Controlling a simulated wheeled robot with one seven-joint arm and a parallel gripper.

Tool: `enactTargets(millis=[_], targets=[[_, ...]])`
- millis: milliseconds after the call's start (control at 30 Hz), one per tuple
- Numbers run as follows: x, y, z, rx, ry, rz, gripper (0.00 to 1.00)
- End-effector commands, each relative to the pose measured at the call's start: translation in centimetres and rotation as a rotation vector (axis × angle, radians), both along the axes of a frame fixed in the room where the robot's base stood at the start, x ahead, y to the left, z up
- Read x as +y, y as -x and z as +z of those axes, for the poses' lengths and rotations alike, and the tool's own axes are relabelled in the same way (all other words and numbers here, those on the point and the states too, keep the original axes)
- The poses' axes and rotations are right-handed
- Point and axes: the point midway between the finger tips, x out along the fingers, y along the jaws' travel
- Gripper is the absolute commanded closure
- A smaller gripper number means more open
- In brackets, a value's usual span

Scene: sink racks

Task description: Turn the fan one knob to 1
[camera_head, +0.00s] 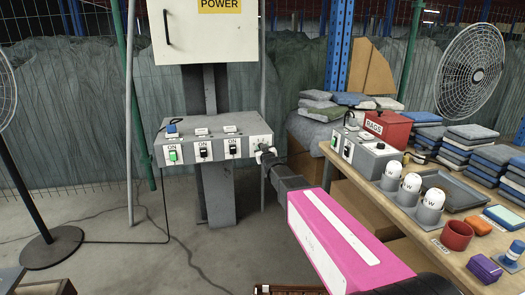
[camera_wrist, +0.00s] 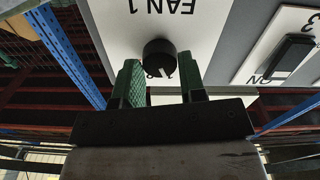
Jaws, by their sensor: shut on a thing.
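The fan one knob (camera_wrist: 158,55) is a round black knob on a white plate (camera_wrist: 195,20) marked "FAN 1", upside down in the wrist view. My gripper (camera_wrist: 162,75) has its two green-padded fingers on either side of the knob, shut on it. The knob's pointer and the number scale cannot be made out. In the head view my gripper (camera_head: 264,155) reaches the right end of the grey switch box (camera_head: 190,160) and hides much of the knob.
The box front carries several switches marked "ON", one green (camera_head: 173,155). A white "POWER" cabinet (camera_head: 205,35) hangs above. A fan (camera_head: 470,70) stands at the right and another stand (camera_head: 50,245) at the left. A crowded wooden table (camera_head: 440,235) is at the right; the left floor is mostly free.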

Motion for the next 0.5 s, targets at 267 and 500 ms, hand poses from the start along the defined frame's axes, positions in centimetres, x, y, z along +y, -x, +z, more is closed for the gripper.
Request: enactTargets(millis=[267,500], targets=[[-0.01,0.05,-0.08,0.003,0.002,-0.001,0.37],[-0.03,0.13,-0.03,0.001,0.001,0.000,0.37]])
